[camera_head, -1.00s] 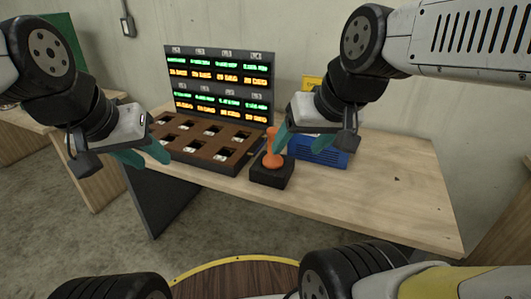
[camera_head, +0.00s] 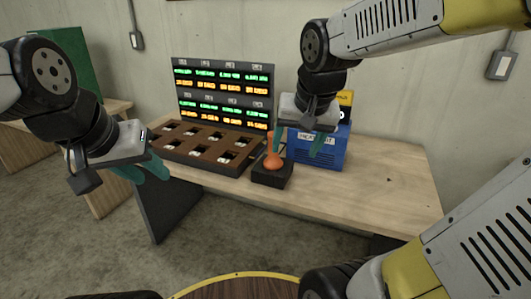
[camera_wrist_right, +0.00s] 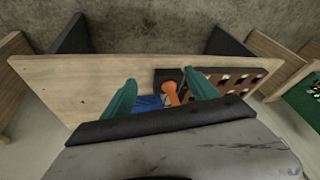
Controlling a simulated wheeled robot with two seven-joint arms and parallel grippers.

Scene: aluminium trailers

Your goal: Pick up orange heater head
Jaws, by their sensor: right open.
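The orange heater head (camera_head: 273,160) stands upright on a small black base (camera_head: 272,178) on the wooden bench, right of the panel's slotted tray. My right gripper (camera_head: 298,146) is open and empty, pointing down above and beside the heater head; one teal finger overlaps its top in the head view. In the right wrist view, the heater head (camera_wrist_right: 171,92) shows between the open fingers of the right gripper (camera_wrist_right: 158,84), nearer the right-hand finger. No contact can be made out. My left gripper (camera_head: 144,172) is open and empty at the left, in front of the bench's left end.
A dark panel (camera_head: 222,95) with green and orange displays stands behind a brown slotted tray (camera_head: 195,146). A blue box (camera_head: 332,148) sits behind the right gripper. The bench's right side (camera_head: 385,190) is mostly clear.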

